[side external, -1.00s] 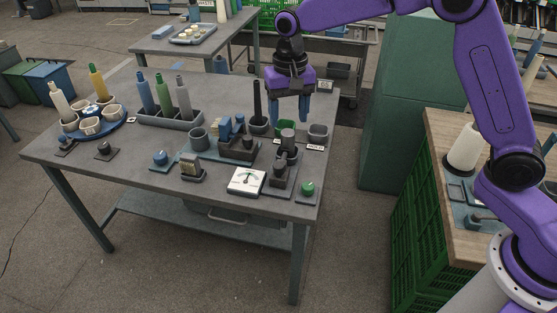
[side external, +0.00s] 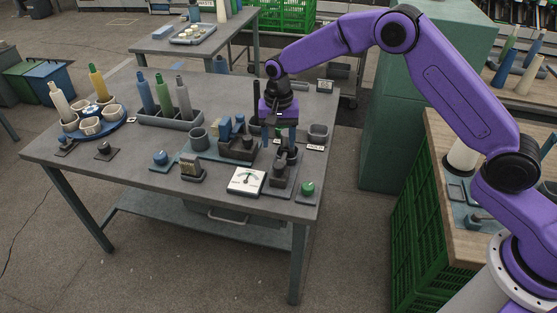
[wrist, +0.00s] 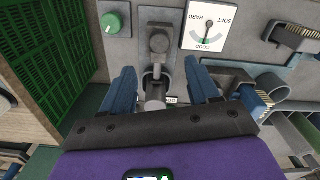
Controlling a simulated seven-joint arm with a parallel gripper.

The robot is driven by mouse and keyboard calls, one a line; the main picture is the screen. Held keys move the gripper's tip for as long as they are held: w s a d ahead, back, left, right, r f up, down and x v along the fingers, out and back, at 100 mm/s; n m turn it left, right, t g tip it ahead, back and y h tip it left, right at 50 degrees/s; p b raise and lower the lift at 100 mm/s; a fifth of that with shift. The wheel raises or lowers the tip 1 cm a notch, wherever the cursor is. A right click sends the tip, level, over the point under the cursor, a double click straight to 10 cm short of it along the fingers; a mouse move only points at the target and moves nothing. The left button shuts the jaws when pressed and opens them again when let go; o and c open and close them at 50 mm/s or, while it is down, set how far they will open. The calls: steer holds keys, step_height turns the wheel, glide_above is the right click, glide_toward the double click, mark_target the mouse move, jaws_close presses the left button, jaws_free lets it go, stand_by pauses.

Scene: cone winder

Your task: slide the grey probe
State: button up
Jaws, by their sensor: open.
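The grey probe (wrist: 159,44) stands on a dark grey base plate, ahead of my fingertips in the wrist view. In the side external view the probe (side external: 281,168) is near the table's right front. My gripper (side external: 279,143) is low over the table, just behind the probe. In the wrist view my gripper (wrist: 160,72) is open, with its two blue fingers either side of a dark cylinder (wrist: 154,92) in line with the probe. No finger clearly touches either one. A white dial (wrist: 209,27) marked SOFT, HARD and GOOD is beside the probe; its needle points toward GOOD.
Blue and grey blocks (side external: 235,140) crowd the left side. A rack of bobbins (side external: 170,117) stands farther left. The table's middle back is clear.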

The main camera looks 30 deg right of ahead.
mark_target(278, 164)
step_height(278, 164, down, 8)
steer(key=shift+f, duration=0.1)
stand_by(0.4)
